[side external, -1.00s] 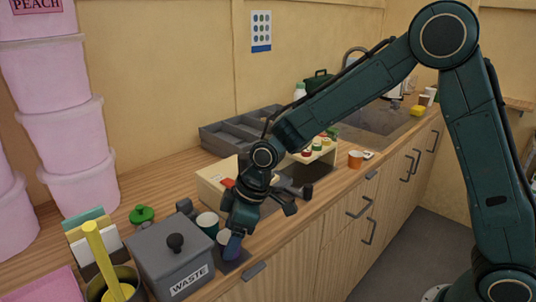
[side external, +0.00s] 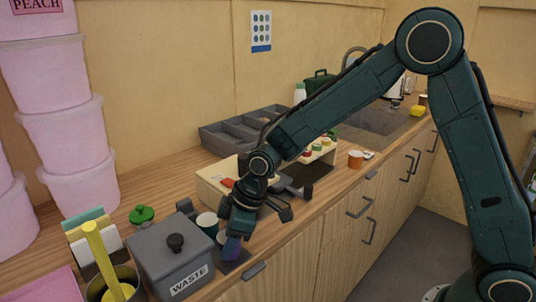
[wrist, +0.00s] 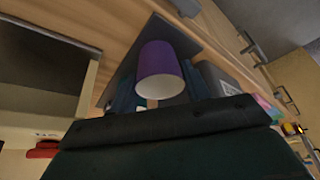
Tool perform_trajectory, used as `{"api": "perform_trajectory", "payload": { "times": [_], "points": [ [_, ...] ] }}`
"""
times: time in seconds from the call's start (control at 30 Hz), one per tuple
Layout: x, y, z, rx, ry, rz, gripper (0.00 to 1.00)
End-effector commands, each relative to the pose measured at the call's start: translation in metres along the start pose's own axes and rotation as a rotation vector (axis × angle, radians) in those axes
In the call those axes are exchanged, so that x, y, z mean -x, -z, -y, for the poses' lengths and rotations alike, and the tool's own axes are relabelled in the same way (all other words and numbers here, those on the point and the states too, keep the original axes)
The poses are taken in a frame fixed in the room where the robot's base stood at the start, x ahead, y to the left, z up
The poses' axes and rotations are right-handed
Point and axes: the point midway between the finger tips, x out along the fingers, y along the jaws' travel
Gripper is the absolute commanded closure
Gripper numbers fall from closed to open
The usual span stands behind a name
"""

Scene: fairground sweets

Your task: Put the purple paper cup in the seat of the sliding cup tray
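The purple paper cup (side external: 237,252) stands on a dark mat near the front edge of the counter, partly covered by my gripper (side external: 235,238). In the wrist view the cup (wrist: 161,67) is at the centre, its pale mouth towards the camera. My gripper looks open, with one bluish finger on each side of the cup; contact is not clear. The sliding cup tray seems to be the dark plate (side external: 308,172) at the front of the cream stand, partly behind my arm; I see no cup on it, and its seat is hard to make out.
An orange cup (side external: 355,159) is farther right. A grey divided tray (side external: 235,133) lies behind.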

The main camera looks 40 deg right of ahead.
Motion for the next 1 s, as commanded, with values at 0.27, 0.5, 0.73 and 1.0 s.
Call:
{"api": "perform_trajectory", "payload": {
  "times": [0.27, 0.5, 0.73, 1.0],
  "points": [
    [0.0, 0.0, 0.0, 0.0, 0.0, 0.0, 0.78],
    [0.004, 0.002, 0.0, 0.0, -0.001, -0.002, 0.78],
    [0.023, 0.011, -0.001, 0.0, -0.002, -0.004, 0.78],
    [0.068, 0.029, -0.001, 0.0, -0.003, -0.006, 0.78]
  ]
}}
